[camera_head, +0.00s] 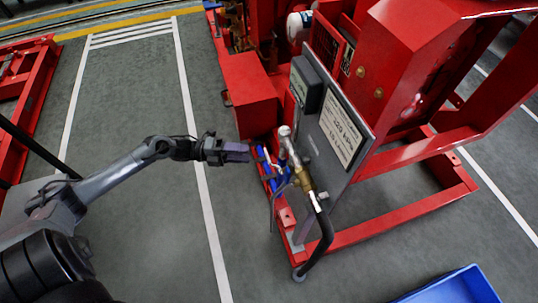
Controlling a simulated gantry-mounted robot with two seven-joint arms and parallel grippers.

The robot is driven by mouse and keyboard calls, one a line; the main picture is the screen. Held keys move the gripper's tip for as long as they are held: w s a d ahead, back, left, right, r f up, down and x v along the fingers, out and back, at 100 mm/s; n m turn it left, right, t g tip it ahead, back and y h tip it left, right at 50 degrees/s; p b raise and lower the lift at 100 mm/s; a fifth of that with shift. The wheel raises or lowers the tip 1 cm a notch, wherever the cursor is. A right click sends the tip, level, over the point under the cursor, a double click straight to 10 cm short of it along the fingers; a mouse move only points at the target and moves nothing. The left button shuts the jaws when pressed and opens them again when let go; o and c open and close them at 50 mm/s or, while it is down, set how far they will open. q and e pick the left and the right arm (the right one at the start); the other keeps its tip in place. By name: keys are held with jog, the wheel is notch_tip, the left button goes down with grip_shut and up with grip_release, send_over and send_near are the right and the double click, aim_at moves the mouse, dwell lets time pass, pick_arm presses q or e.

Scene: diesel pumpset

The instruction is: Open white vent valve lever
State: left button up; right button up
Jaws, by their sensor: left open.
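A pipe assembly with a brass-coloured valve body (304,181) stands in front of the red pumpset's grey panel. A pale, whitish piece (315,202) sits just below the brass body, above a black hose; it is too small to tell for sure whether it is the white vent valve lever. Another pale piece (284,131) tops the pipe. Blue handles (268,170) show left of the pipe. My left gripper (242,152) is open and empty, to the left of the pipe and apart from it in the picture. My right gripper is not in view.
A red box (250,95) is just above my left gripper in the picture. The red pumpset frame (400,212) runs along the floor at the right. A blue bin (455,290) is at the bottom right. The grey floor left of the pumpset is clear.

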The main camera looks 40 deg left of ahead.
aim_at(267, 153)
pick_arm(q)
jog(key=shift+b+x, duration=1.3)
jog(key=shift+x, duration=2.85)
grip_shut()
